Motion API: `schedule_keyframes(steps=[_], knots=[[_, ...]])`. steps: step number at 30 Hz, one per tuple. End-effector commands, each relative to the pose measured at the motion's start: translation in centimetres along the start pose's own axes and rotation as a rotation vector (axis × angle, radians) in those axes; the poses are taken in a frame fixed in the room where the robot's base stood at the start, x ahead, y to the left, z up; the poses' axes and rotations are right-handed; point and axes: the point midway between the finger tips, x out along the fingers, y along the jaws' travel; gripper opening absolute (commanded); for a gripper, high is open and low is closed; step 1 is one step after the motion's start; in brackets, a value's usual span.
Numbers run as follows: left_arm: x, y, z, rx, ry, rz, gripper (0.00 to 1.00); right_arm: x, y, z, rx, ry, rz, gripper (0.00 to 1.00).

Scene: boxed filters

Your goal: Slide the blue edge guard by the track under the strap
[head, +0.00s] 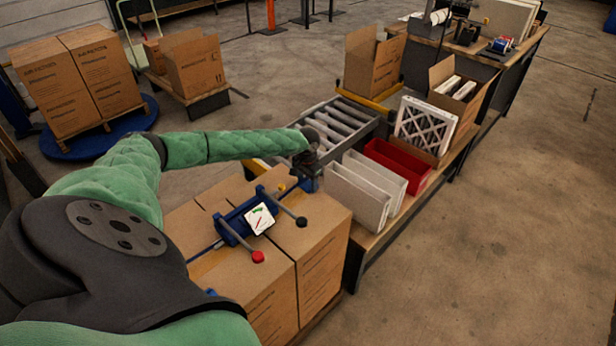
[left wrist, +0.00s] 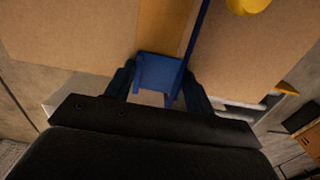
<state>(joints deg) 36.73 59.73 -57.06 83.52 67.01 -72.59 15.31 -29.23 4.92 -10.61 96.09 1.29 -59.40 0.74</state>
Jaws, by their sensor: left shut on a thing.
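My left gripper (head: 308,178) is at the far top edge of the boxes, beside the roller track. In the left wrist view, my left gripper (left wrist: 159,90) is shut on the blue edge guard (left wrist: 160,70), which sits between its fingers at the cardboard edge. The dark blue strap (left wrist: 197,38) runs over the cardboard and passes along the guard's right side. I cannot tell whether the guard's edge is under it. In the head view the gripper mostly hides the guard. A blue strap tensioner (head: 236,224) with a gauge sits on the boxes. My right gripper is not in view.
The stacked boxes (head: 320,245) stand close to a bench with white filters (head: 357,195), a red bin (head: 398,165) and the roller track (head: 345,122). A yellow knob (left wrist: 247,5) is near the strap. Open floor lies to the right.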

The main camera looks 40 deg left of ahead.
Motion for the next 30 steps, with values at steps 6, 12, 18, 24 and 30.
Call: schedule_keyframes(steps=[6,12,18,24,30], knots=[[0.0,-0.1,0.0,0.000,0.000,0.000,0.31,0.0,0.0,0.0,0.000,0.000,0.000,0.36],[0.0,-0.6,0.0,-0.001,0.000,0.000,0.31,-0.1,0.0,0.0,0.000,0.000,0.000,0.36],[0.0,-1.4,0.0,0.000,0.000,0.000,0.31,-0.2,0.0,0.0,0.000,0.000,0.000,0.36],[0.0,-2.0,0.0,-0.001,0.000,0.000,0.31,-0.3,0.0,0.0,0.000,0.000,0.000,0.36],[0.0,-2.0,0.0,0.000,0.000,0.000,0.58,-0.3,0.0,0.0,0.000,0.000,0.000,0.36]])
